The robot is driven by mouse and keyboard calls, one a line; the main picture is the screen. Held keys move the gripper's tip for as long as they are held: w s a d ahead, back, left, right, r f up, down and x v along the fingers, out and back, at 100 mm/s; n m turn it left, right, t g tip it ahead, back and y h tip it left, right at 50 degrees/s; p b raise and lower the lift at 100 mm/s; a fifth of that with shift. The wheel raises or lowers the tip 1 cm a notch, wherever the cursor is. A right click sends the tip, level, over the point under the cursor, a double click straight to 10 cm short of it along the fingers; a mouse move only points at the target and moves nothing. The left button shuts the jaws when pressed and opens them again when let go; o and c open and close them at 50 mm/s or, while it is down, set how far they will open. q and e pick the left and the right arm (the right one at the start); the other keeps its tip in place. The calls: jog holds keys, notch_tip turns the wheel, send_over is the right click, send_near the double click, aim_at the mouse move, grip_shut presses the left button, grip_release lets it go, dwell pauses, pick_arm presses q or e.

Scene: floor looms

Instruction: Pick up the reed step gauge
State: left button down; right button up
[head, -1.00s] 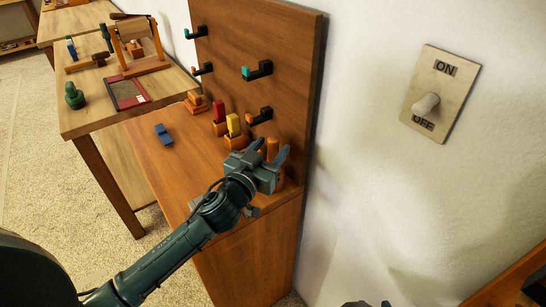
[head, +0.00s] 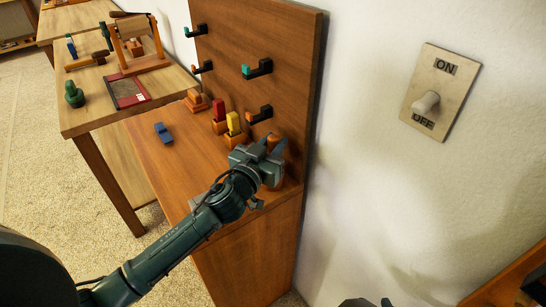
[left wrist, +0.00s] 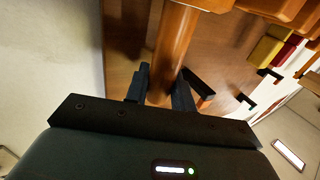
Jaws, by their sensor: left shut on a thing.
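The reed step gauge looks to be an orange-brown wooden rod (left wrist: 172,55), seen in the left wrist view running down between my fingers. In the head view only a little of it shows behind my left gripper (head: 272,150), at the right end of the brown wooden bench. My left gripper (left wrist: 160,88) is shut on the rod, one dark finger on each side. The rod's lower end is hidden, and I cannot tell whether it is clear of the bench. Of my right gripper (head: 366,302), only dark tips show at the bottom edge.
The bench (head: 178,158) carries a blue piece (head: 163,133), a stepped wooden block (head: 197,102), and red (head: 218,110) and yellow (head: 233,123) pieces in holders. A backboard (head: 255,40) with several hooks stands close behind. A wall switch (head: 426,103) is at right. The bench's front left is clear.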

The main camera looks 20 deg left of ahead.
pick_arm(q)
notch_tip(320, 180, up, 7)
jog(key=shift+r+p, duration=0.2)
jog(key=shift+p, duration=0.85)
jog(key=s+a+b, duration=0.2)
jog(key=s+a, duration=0.1)
jog(key=s, duration=1.4)
jog(key=shift+s+a+f, duration=0.15)
jog(key=shift+s+a, duration=0.05)
jog(key=shift+s, duration=0.15)
jog(key=c, duration=1.7)
grip_release()
grip_shut()
